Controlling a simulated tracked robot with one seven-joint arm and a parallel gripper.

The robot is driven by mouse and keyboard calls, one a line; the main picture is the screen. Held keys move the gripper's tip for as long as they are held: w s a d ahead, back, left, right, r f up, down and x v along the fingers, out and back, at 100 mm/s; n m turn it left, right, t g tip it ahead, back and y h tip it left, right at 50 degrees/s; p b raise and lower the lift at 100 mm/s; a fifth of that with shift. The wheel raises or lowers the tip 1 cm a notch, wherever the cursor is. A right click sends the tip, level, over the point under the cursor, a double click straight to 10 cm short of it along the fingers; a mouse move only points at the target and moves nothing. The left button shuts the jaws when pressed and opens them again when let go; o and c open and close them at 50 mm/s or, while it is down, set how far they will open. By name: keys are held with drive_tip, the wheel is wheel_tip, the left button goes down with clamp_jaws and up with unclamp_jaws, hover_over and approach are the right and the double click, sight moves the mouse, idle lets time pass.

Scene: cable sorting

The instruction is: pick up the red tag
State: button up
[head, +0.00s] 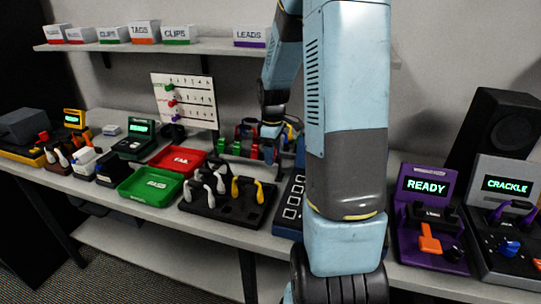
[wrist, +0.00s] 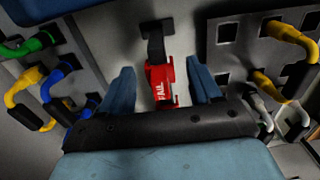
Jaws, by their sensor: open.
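The red tag (wrist: 162,84), printed FAIL, hangs from a dark hook in the wrist view. My gripper (wrist: 160,70) is open, with one blue finger on each side of the tag. A gap shows between the tag and each finger, so it is not gripped. The lower end of the tag is close to the dark palm of my gripper. In the head view my arm covers part of the rack, and I cannot make out the tag for certain there.
Cables with yellow, green and blue plugs (wrist: 30,45) hang left of my gripper, and yellow ones (wrist: 290,35) hang right. In the head view, a red tray (head: 180,160) and a green tray (head: 133,188) lie on the bench. A purple READY station (head: 427,187) stands right of my arm.

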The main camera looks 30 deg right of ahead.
drive_tip(key=shift+c, duration=0.4)
drive_tip(key=c, duration=1)
drive_tip(key=shift+r, duration=0.1)
drive_tip(key=shift+r, duration=0.2)
wheel_tip(320, 180, up, 2)
drive_tip(key=shift+r, duration=0.2)
drive_tip(key=s+d+r, duration=0.1)
drive_tip(key=s+r, duration=0.3)
drive_tip(key=s+d+r, duration=0.2)
drive_tip(key=s+r, duration=0.2)
drive_tip(key=s+d+r, duration=0.2)
drive_tip(key=s+r, duration=0.3)
